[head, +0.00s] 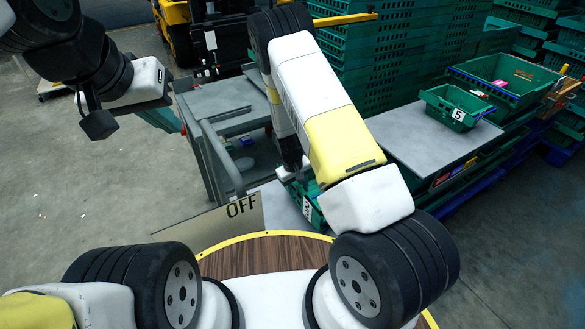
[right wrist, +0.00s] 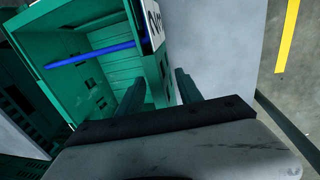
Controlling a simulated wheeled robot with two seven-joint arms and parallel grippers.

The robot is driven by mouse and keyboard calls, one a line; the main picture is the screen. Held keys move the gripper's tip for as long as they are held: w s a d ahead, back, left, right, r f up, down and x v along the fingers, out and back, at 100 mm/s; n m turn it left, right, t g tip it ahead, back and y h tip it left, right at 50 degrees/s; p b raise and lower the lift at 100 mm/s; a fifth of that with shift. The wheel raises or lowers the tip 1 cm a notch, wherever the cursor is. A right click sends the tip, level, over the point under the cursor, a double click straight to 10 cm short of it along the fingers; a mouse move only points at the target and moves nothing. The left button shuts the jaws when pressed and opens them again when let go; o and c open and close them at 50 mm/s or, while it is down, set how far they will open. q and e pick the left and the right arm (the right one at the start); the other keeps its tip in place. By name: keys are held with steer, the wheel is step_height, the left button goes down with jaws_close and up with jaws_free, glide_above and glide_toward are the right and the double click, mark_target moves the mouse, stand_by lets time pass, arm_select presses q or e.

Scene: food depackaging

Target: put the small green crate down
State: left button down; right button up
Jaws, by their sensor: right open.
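A small green crate (head: 308,207) with a numbered white label shows partly behind my right arm in the head view; the arm hides much of it. In the right wrist view the green crate (right wrist: 110,68) fills the upper left, with a blue bar across it. My right gripper (right wrist: 160,92) is open at its labelled end; one finger overlaps the crate's inside and the other is just outside the wall. I cannot tell whether they touch it. In the head view my right gripper (head: 292,172) is low beside the crate. My left gripper (head: 166,88) is raised at upper left, its fingers unclear.
Another small green crate (head: 455,107), labelled 5, stands on a grey table (head: 400,135) at right. A larger green crate (head: 505,80) is behind it. Tall green crate stacks (head: 375,60) stand at the back. A grey cart (head: 225,105) is left of my right arm.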

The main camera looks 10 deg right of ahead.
steer(key=s+r+m+t+y, duration=0.1)
steer(key=s+r, duration=0.2)
steer(key=r, duration=0.9)
steer(key=s+r+m+y, duration=0.1)
steer(key=s+r, duration=0.1)
steer(key=r, duration=0.9)
steer(key=s+r+t+y, duration=0.1)
steer(key=s+r, duration=0.2)
steer(key=r, duration=0.9)
steer(key=s+d+r+m+t, duration=0.1)
steer(key=s+r, duration=0.5)
steer(key=s, duration=0.2)
steer(key=s+d+r+t, duration=0.1)
steer(key=s+r+t, duration=0.1)
steer(key=s+r, duration=0.4)
steer(key=s, duration=0.3)
steer(key=shift+d+m+y, duration=0.25)
steer(key=shift+m+y, duration=0.15)
